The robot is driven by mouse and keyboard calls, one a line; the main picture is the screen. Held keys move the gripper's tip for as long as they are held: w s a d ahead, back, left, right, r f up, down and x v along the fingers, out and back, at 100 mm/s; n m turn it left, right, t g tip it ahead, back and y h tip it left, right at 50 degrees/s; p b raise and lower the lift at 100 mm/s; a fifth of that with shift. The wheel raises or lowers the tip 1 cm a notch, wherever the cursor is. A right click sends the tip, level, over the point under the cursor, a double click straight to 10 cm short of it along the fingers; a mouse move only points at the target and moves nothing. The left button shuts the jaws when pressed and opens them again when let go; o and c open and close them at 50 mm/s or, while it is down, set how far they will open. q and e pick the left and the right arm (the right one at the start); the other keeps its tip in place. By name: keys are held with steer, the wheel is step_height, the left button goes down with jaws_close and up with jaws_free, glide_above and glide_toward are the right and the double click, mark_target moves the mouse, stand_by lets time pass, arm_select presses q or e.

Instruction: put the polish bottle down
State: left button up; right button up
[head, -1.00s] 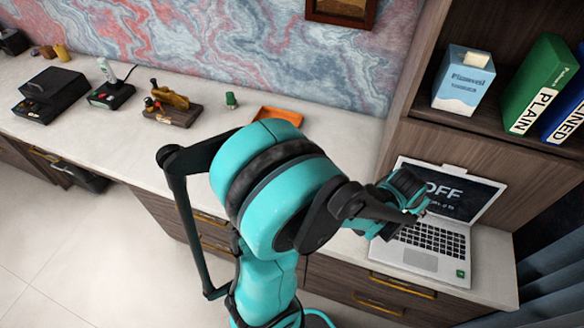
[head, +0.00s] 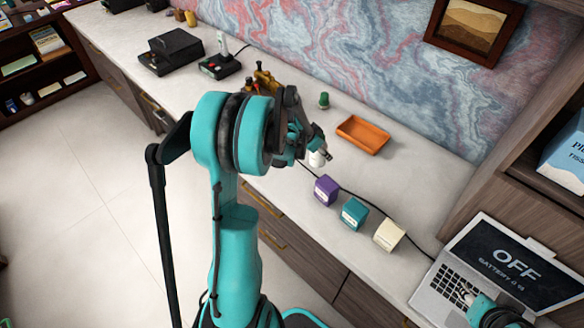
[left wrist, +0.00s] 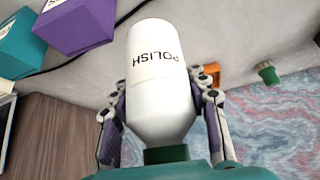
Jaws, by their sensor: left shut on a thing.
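The white polish bottle (left wrist: 160,85) has "POLISH" printed on it, upside down in the left wrist view, and a dark green part at one end. My left gripper (head: 311,146) is shut on it, with a finger on each side. In the head view the bottle (head: 317,158) shows as a small white shape below the gripper, over the counter (head: 400,185) and left of the purple box. I cannot tell whether it touches the counter. My right gripper (head: 474,303) is partly in view over the laptop keyboard; its jaws are too small to read.
Purple (head: 326,190), teal (head: 354,213) and cream (head: 389,235) boxes stand in a row along a dark cable. An orange tray (head: 363,135) and a small green object (head: 323,100) lie behind. The open laptop (head: 510,262) is at the right. Counter right of the tray is clear.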

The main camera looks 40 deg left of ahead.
arm_select(q)
steer(key=s+a+f+b, duration=0.1)
steer(key=a+f, duration=0.1)
steer(key=a, duration=0.1)
steer(key=a+f+b, duration=0.1)
steer(key=a+f, duration=0.1)
steer(key=a, duration=0.1)
steer(key=s+a+f+b, duration=0.1)
steer(key=a+f, duration=0.1)
steer(key=a, duration=0.1)
steer(key=shift+s+a+f, duration=0.2)
steer(key=shift+s+a, duration=0.1)
steer(key=shift+s, duration=0.05)
step_height(320, 180, down, 4)
steer(key=shift+b, duration=0.85)
steer(key=shift+r, duration=0.15)
steer(key=o, duration=0.9)
steer(key=shift+f, duration=0.2)
steer(key=o, duration=0.5)
steer(key=shift+r, duration=0.15)
